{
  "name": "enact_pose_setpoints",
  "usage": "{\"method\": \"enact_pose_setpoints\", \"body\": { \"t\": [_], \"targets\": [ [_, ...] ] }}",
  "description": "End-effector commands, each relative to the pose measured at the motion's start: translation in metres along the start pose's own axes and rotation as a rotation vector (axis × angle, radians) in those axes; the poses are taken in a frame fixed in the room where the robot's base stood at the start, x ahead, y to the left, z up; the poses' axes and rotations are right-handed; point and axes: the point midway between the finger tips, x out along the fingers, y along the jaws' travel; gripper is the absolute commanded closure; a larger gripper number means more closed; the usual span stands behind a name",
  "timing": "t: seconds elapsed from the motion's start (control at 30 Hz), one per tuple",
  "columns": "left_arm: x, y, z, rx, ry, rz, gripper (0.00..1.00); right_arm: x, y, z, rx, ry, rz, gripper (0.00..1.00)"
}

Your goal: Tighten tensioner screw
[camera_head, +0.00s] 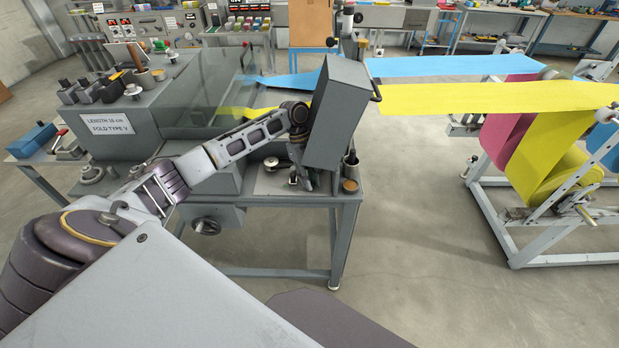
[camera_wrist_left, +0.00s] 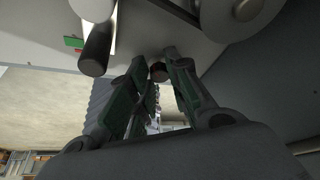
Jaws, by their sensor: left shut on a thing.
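My left gripper (camera_head: 304,180) reaches down onto the front right end of the grey folding machine (camera_head: 180,115), below the tall grey box. In the left wrist view its two green-padded fingers (camera_wrist_left: 157,60) are closed around a small dark round knob (camera_wrist_left: 158,72), which looks like the tensioner screw head. The knob sits at the fingertips, close to a light plate. In the head view the knob is hidden by the gripper and the box. My right gripper is not in view.
In the wrist view, a dark rod (camera_wrist_left: 96,48) and a grey roller (camera_wrist_left: 238,18) are close to the fingers. Yellow (camera_head: 480,97) and blue (camera_head: 450,66) cloth webs run from the roll stand (camera_head: 525,262) at right. A handwheel (camera_head: 206,226) is on the machine front. Floor between is clear.

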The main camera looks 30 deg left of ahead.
Motion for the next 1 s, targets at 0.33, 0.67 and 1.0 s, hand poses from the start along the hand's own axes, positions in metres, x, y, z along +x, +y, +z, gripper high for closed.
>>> {"method": "enact_pose_setpoints", "body": {
  "t": [0.33, 0.67, 1.0],
  "targets": [
    [-0.001, -0.002, 0.0, 0.13, 0.0, 0.053, 1.0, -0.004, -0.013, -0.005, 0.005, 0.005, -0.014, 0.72],
    [-0.001, -0.002, 0.0, 0.155, -0.002, 0.062, 1.0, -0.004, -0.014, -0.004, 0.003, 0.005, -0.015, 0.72],
    [-0.001, -0.002, 0.0, 0.154, -0.002, 0.062, 0.65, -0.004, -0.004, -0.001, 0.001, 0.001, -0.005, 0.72]
  ]
}}
